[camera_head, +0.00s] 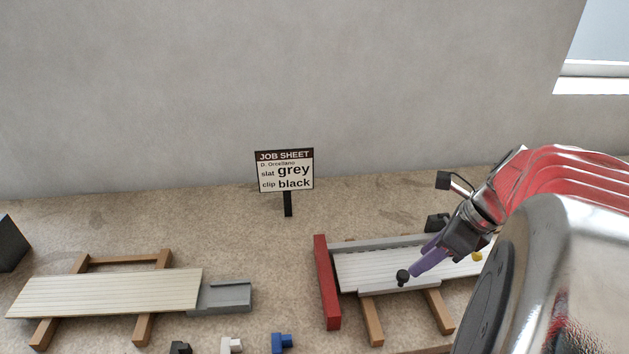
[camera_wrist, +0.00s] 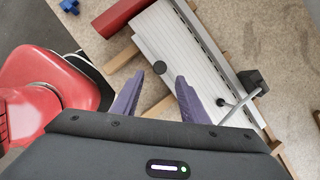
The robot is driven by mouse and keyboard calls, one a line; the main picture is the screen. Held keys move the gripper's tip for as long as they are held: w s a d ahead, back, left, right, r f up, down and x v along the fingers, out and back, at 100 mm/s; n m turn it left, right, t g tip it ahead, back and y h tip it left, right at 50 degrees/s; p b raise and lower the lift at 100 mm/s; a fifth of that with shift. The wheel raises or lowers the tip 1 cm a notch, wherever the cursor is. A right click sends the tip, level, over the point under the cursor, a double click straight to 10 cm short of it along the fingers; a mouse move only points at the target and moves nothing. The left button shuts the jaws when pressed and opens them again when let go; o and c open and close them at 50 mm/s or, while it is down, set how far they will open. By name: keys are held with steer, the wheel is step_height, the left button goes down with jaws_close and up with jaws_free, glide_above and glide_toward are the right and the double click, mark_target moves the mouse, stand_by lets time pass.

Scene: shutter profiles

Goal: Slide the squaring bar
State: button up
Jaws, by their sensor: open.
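A pale ribbed slat panel (camera_head: 372,268) lies on a wooden frame at the right of the bench, with a red bar (camera_head: 326,283) across its left end. The red bar also shows in the wrist view (camera_wrist: 115,18). I cannot tell for sure which part is the squaring bar. A dark round knob (camera_head: 403,278) sits near the panel's front edge. My gripper (camera_head: 416,271), with purple fingers, is open and close to the knob. In the wrist view the knob (camera_wrist: 160,67) lies near the left fingertip of my gripper (camera_wrist: 168,72); contact cannot be told.
A grey rail (camera_head: 380,243) runs along the panel's back. A black block (camera_wrist: 252,80) stands near it. A second slat panel (camera_head: 105,293) lies at the left, beside a grey tray (camera_head: 225,296). A blue clip (camera_head: 281,342) lies in front. A job sheet (camera_head: 285,172) reads grey slat, black clip.

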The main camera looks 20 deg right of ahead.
mark_target(404, 274)
steer(key=x, duration=0.7)
steer(key=shift+f, duration=0.15)
steer(key=shift+c, duration=0.4)
jaws_close()
